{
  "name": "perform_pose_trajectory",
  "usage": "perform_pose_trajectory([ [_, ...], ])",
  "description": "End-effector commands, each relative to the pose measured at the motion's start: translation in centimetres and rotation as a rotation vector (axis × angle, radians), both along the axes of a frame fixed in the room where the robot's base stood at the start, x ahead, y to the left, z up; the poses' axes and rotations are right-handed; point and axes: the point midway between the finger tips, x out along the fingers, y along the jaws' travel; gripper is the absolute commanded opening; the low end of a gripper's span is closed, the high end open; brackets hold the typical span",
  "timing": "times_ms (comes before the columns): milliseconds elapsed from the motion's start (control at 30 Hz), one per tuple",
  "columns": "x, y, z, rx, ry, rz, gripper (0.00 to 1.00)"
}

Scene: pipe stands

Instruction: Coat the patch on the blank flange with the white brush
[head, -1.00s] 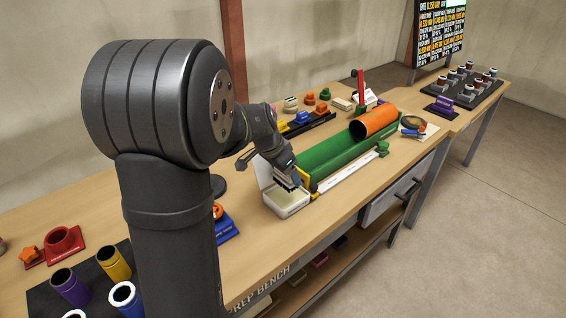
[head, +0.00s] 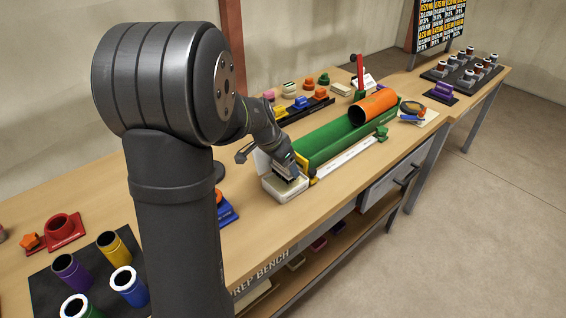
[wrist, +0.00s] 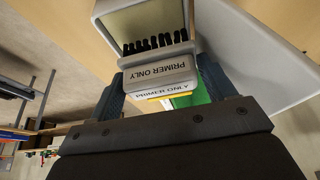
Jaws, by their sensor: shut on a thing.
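My gripper (wrist: 162,85) is shut on the brush (wrist: 160,68), a pale block marked "PRIMER ONLY" with a row of dark bristles at its far edge. The bristles point into an open white box (wrist: 110,12) with a cream inside. In the head view, my gripper (head: 287,176) is low over the same white box (head: 283,194), its lid raised behind. Whether the bristles touch the contents cannot be told. The brush is mostly hidden by the gripper in the head view. I cannot pick out the blank flange or its patch for certain.
A green trough (head: 335,140) with an orange pipe (head: 374,105) lies just right of the box. A red flanged piece (head: 62,228) stands at the left, near upright coloured pipes on a dark mat (head: 45,288). The bench's front edge is close to the box.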

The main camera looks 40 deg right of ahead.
Motion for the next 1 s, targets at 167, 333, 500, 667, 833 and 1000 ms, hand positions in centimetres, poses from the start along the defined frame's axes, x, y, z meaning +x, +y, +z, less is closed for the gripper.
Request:
perform_pose_trajectory([
  [167,0.01,0.0,-0.19,0.0,0.0,0.0,0.58],
  [333,0.02,-0.02,-0.46,0.0,0.0,0.0,0.58],
  [500,0.02,-0.03,-0.53,0.0,0.0,0.0,0.58],
  [667,0.01,-0.02,-0.6,0.0,0.0,0.0,0.58],
  [833,0.01,-0.02,-0.72,0.0,0.0,0.0,0.58],
  [1000,0.01,-0.01,-0.73,0.0,0.0,0.0,0.58],
])
